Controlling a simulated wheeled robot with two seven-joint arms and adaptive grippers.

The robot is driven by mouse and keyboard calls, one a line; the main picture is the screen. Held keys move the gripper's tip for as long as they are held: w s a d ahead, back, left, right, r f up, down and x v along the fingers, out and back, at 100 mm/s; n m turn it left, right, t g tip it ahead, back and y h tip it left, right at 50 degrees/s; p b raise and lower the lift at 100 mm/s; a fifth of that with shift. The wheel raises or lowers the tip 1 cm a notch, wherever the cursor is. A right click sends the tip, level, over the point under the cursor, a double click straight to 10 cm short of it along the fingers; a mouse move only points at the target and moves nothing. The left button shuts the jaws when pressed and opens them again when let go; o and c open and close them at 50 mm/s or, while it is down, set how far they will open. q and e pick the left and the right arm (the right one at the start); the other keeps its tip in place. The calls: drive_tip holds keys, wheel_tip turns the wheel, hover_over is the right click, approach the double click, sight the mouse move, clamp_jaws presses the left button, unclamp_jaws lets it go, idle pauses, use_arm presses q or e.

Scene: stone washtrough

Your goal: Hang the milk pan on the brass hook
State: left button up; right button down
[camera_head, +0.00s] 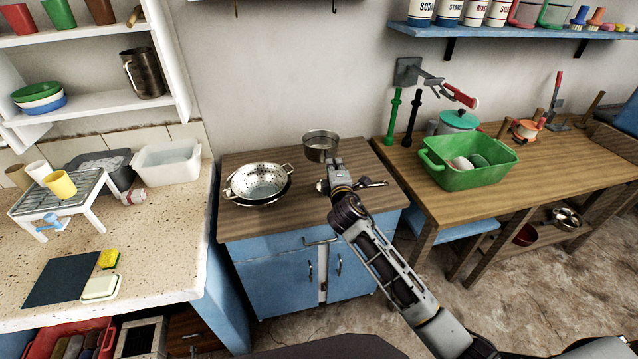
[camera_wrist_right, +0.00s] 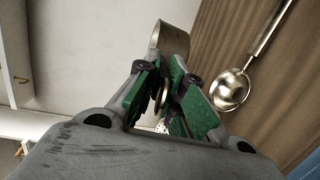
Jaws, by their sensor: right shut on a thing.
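The milk pan (camera_head: 320,150) is a small round steel pan, upright at the back of the blue cabinet's wooden top. I cannot tell whether it touches the top. My right gripper (camera_head: 336,168) is just in front of it. In the right wrist view, the green-padded fingers (camera_wrist_right: 166,95) are shut on its handle, and part of the pan's wall (camera_wrist_right: 175,38) shows beyond them. Small dark hooks (camera_head: 236,9) hang at the top edge of the head view, against the wall; I cannot tell which is the brass hook. My left gripper is not in view.
A colander (camera_head: 258,181) sits in a dark pan left of the milk pan. A ladle (camera_head: 371,184) lies close to my right gripper, and its bowl shows in the right wrist view (camera_wrist_right: 231,90). White shelves (camera_head: 105,105) stand left; a blue shelf (camera_head: 480,29) is upper right.

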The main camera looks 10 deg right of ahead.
drive_tip(key=shift+f+b, duration=0.85)
drive_tip(key=shift+f, duration=3.75)
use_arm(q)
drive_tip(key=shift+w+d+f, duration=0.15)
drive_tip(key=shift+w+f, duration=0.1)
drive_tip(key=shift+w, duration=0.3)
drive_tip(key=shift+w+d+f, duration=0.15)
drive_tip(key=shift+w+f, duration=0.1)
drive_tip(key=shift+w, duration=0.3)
use_arm(e)
drive_tip(key=shift+f, duration=0.1)
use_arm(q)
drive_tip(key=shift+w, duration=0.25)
use_arm(e)
drive_tip(key=shift+f, duration=0.1)
drive_tip(key=c, duration=1.5)
unclamp_jaws()
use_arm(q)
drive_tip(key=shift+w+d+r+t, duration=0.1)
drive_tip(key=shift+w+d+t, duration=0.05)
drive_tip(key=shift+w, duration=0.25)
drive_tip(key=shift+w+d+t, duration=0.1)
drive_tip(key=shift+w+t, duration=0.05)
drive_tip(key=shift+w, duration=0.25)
